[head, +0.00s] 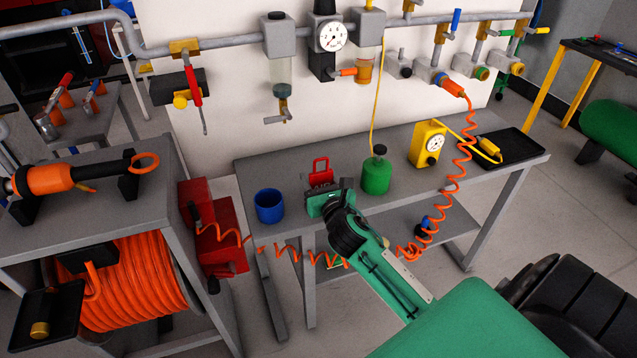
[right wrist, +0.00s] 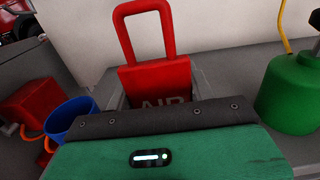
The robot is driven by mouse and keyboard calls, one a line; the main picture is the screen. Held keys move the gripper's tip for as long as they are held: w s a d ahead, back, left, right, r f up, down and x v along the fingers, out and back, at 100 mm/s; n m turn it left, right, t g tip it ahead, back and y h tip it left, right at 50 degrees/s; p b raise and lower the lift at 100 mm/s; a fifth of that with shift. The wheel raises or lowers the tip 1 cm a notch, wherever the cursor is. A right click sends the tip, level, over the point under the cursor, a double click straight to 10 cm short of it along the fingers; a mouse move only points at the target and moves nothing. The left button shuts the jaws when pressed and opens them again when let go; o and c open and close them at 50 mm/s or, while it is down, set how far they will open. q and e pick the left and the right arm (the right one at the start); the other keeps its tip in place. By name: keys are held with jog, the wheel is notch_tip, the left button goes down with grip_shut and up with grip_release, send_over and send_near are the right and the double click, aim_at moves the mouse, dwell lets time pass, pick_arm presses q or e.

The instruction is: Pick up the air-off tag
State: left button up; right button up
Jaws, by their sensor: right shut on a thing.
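The air-off tag is a red tag with a loop handle; it stands upright at my right gripper in the head view (head: 320,172). In the right wrist view the red tag (right wrist: 158,78) rises behind the gripper's dark edge, with part of the word "AIR" showing and its lower part hidden. My right gripper (head: 322,198) is shut on the tag, over the grey bench. Whether the tag still touches its grey holder or the bench cannot be told. My left gripper is not in view.
On the grey bench (head: 246,170) a blue cup (head: 269,206) stands left of the tag and a green bottle (head: 376,176) right of it. A yellow gauge box (head: 427,143) and black tray (head: 515,146) are further right. A coiled orange hose (head: 463,150) hangs over the bench.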

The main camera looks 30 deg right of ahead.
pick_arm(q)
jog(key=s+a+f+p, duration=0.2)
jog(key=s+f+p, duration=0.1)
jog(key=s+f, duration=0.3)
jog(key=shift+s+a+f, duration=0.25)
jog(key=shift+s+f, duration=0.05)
pick_arm(e)
notch_tip(320, 180, up, 18)
